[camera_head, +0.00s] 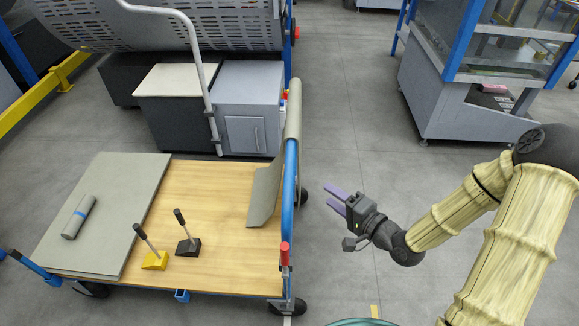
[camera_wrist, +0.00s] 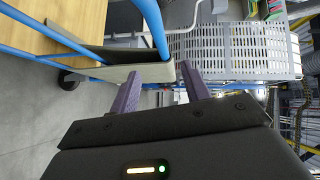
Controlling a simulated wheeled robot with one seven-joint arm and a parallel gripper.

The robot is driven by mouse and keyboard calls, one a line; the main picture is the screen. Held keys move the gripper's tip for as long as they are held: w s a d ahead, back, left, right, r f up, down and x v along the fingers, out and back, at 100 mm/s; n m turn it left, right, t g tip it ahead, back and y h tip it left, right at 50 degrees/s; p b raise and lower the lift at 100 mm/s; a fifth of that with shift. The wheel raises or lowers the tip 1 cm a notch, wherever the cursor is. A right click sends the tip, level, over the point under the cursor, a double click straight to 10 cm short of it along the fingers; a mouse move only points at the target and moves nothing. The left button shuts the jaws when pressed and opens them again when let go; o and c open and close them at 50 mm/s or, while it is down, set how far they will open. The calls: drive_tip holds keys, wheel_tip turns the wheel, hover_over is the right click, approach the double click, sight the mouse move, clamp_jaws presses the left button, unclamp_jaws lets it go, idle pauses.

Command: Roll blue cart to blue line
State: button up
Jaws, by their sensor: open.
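The blue cart (camera_head: 289,200) stands at left centre in the head view, with a wooden deck and an upright blue tubular frame on its right side. Its blue bar (camera_wrist: 152,22) also shows in the wrist view, ahead of the fingers and appearing between them. My gripper (camera_head: 334,202) is to the right of the frame, its purple fingers pointing left toward it, with a gap of floor between. It is open and empty; in the wrist view the two fingers (camera_wrist: 161,84) are apart. I cannot make out a blue line on the floor.
On the deck lie grey sheets (camera_head: 105,210), a grey roll (camera_head: 78,217), and yellow (camera_head: 154,261) and black (camera_head: 188,247) lever pieces. Grey cabinets (camera_head: 248,100) and a slatted machine (camera_head: 215,22) stand behind. A blue-framed machine (camera_head: 440,95) stands right; the floor between (camera_head: 355,110) is clear.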

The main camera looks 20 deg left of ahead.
sight(290, 167)
drive_tip(key=p+x, duration=0.1)
drive_tip(key=x, duration=1.6)
drive_tip(key=shift+w+a, duration=0.15)
clamp_jaws()
